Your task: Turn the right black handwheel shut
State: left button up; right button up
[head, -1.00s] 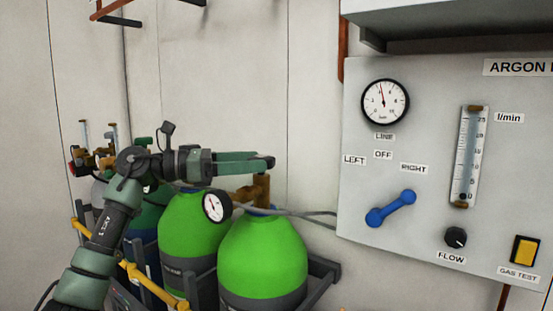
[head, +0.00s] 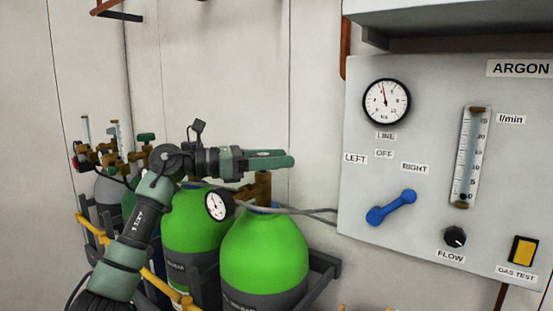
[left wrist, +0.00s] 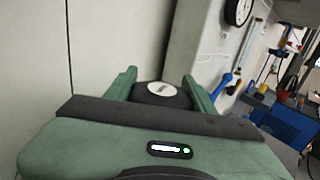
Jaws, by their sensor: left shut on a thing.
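The right green cylinder (head: 263,248) stands in front with a brass valve (head: 263,188) on top. My left gripper (head: 275,160) reaches in from the left, level above that valve. Its fingers are shut on the black handwheel, which they mostly hide in the head view. In the left wrist view the black handwheel (left wrist: 155,94) with its pale centre label sits between the two green fingers. My right gripper is not in view.
A second green cylinder (head: 190,225) stands behind to the left. A small gauge (head: 218,205) and grey hose (head: 300,212) are beside the valve. The argon panel (head: 440,150) with blue lever (head: 391,207) is at right. A yellow bar (head: 97,233) runs below my arm.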

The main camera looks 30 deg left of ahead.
pick_arm(q)
jog(key=m+g+h+p, duration=0.1)
jog(key=g, duration=0.1)
jog(key=m+g+h+p, duration=0.1)
jog(key=m+g+p, duration=0.1)
jog(key=s+m+g+h+p, duration=0.1)
jog(key=p, duration=0.1)
jog(key=shift+d+r+m+g+h, duration=0.1)
jog(key=shift+d+m+g+h, duration=0.2)
jog(key=shift+g, duration=0.1)
jog(key=o, duration=1.4)
jog(key=shift+c, duration=0.2)
jog(key=shift+r, duration=0.4)
notch_tip(320, 180, up, 19)
jog(key=p, duration=0.1)
jog(key=shift+p, duration=0.3)
